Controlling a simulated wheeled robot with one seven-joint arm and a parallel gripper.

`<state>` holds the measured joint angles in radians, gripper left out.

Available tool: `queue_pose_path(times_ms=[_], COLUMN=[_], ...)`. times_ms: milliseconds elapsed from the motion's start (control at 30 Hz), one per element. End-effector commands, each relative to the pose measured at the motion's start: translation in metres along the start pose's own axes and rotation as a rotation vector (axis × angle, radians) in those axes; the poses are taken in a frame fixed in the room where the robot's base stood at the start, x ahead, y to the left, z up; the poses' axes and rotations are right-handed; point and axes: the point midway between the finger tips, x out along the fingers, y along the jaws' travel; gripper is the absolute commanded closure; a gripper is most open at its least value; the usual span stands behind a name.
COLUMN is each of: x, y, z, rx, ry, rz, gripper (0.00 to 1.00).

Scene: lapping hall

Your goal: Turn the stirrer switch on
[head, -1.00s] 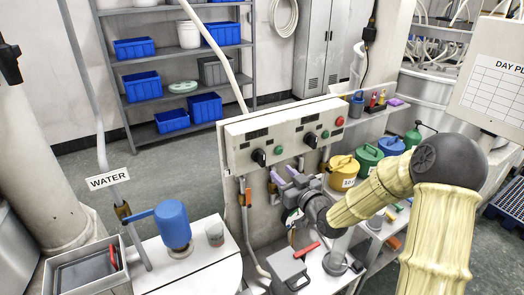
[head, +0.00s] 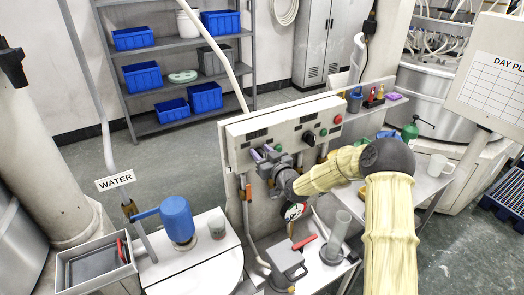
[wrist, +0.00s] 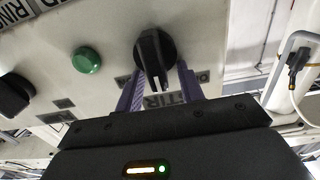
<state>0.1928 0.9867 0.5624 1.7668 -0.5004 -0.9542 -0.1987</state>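The stirrer switch is a black rotary knob (wrist: 156,58) on the pale control panel (head: 290,117), beside a partly hidden label that reads "TIR" in the wrist view. My gripper (wrist: 160,82) is open, with its two purple fingers on either side of the knob. I cannot tell whether the fingers touch it. In the head view my gripper (head: 264,153) is at the panel's left part and hides this knob. A green button (wrist: 86,61) is left of the knob in the wrist view.
Another black knob (head: 309,137), a green button (head: 323,132) and a red button (head: 338,119) are on the panel's right part. A white mug (head: 438,165) stands right of my arm.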

Motion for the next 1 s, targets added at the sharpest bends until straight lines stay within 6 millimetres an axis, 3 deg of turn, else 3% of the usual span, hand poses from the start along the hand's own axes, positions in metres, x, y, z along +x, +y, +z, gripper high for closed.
queue_pose_path(times_ms=[167,367,767,1000], x=[-0.0002,-0.0003,-0.0006,-0.0009], y=[-0.0002,-0.0002,0.0008,0.0037], z=[0.0005,0.0005,0.0023,0.0046], rx=[0.000,0.000,0.032,0.136], ry=[0.000,0.000,0.000,0.001], rz=[0.000,0.000,0.000,0.001], gripper=[0.62,0.99,1.00,1.00])
